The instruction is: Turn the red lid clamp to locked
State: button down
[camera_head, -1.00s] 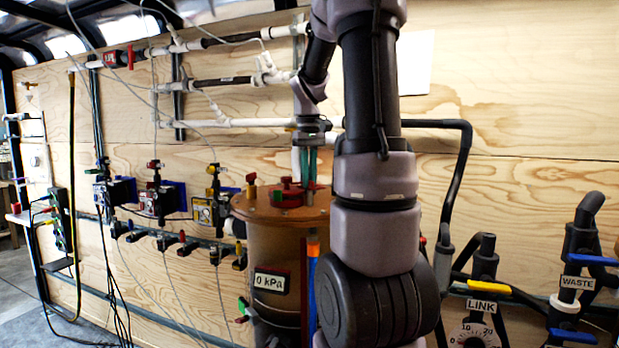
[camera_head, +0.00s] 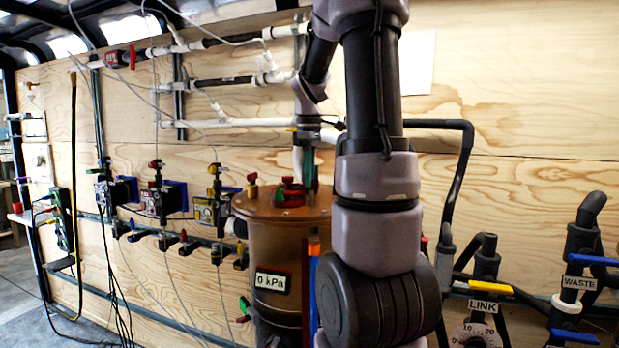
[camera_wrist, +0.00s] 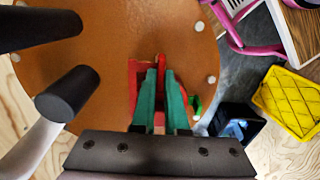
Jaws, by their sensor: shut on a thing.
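The round orange-brown lid (camera_head: 260,209) tops a brown vessel (camera_head: 272,245) with a "0 kPa" display. The red lid clamp (camera_head: 288,193) is on the lid, and red parts of it (camera_wrist: 134,82) show beside my fingers in the wrist view. My gripper (camera_wrist: 160,70) has green fingers pointing at the lid and is shut on a red part of the clamp at their tips. The fingers (camera_head: 311,186) also show from the side in the head view. They hide much of the clamp, so I cannot tell its exact angle.
Two black cylinders (camera_wrist: 68,92) stand at the left of the wrist view. A yellow crate (camera_wrist: 290,100) and a pink object (camera_wrist: 240,30) lie to the right, below the lid. White pipes (camera_head: 240,123) run along the wall behind. Valves and pumps (camera_head: 160,198) are left of the vessel.

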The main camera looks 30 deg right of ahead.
jog(key=shift+n, duration=0.4)
jog(key=c, duration=0.9)
grip_release()
jog(key=shift+c, duration=0.2)
notch_tip(320, 180, up, 11)
jog(key=s+a+f+m+t+y, duration=0.1)
jog(key=s+a+f+m+t, duration=0.1)
jog(key=s+a+m, duration=0.4)
jog(key=s+a+f+m+t+y, duration=0.1)
jog(key=s+a+f+m+t, duration=0.2)
jog(key=s+a+m+t, duration=0.2)
jog(key=s+a+m, duration=0.2)
jog(key=s+a, duration=0.2)
jog(key=a, duration=0.2)
jog(key=shift+a+f, duration=0.2)
jog(key=shift+a, duration=0.1)
